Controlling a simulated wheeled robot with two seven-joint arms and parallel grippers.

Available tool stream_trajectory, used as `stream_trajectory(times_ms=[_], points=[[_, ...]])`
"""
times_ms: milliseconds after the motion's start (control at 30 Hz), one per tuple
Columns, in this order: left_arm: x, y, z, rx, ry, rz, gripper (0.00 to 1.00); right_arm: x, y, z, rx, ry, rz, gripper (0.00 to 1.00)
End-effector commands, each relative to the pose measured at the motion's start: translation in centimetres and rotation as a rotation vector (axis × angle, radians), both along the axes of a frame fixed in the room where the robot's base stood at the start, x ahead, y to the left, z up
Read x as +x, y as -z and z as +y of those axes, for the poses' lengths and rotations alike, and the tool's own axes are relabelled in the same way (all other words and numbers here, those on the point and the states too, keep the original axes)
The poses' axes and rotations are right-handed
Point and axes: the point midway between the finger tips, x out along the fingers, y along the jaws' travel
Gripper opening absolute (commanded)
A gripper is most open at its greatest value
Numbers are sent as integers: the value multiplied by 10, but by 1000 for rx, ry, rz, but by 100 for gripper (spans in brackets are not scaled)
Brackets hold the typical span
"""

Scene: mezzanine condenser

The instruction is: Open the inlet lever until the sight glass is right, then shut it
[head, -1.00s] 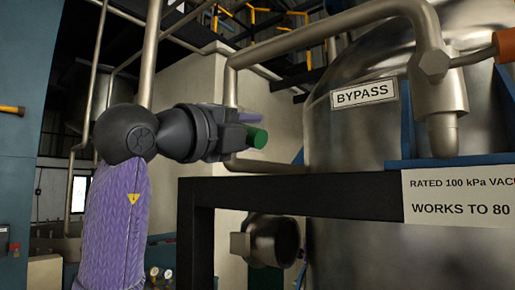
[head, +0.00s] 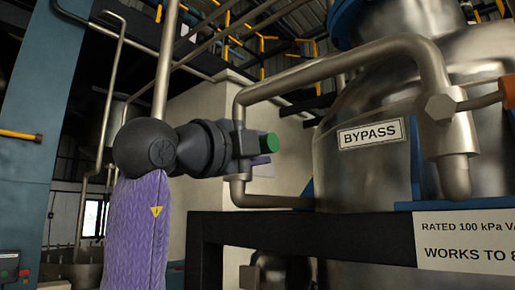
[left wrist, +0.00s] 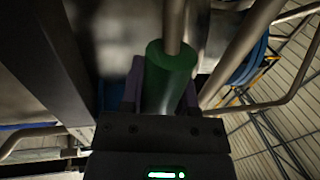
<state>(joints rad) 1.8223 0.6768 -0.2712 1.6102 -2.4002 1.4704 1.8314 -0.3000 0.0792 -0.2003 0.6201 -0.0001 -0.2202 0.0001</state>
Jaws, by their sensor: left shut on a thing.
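A green grip (head: 269,143), which looks like the handle of a lever, is held at the end of my left gripper (head: 262,150). In the left wrist view the green grip (left wrist: 170,75) sits between the two purple fingers of my left gripper (left wrist: 163,92), with a metal rod running out of it. The left gripper is shut on it. I cannot read a label on this lever. The lever's pivot is hidden. I cannot make out a sight glass. My right gripper is not in view.
A bent metal pipe (head: 345,64) arches beside the gripper. A sign reading BYPASS (head: 371,134) is on the large metal vessel (head: 335,185). An orange grip (head: 508,88) is at the right edge. A dark beam (head: 300,232) crosses below, with a white notice (head: 465,240).

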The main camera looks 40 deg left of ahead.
Motion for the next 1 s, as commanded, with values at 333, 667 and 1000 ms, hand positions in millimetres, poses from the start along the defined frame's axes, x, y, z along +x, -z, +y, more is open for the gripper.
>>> stream_trajectory(times_ms=[333, 667, 1000], points=[[-1, -1, 1, -2, -2, -5, 64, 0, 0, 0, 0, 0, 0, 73], [-2, 0, 1, 0, -1, -4, 74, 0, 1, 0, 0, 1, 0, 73], [-75, 18, 7, 0, -3, -8, 74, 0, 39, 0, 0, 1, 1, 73]])
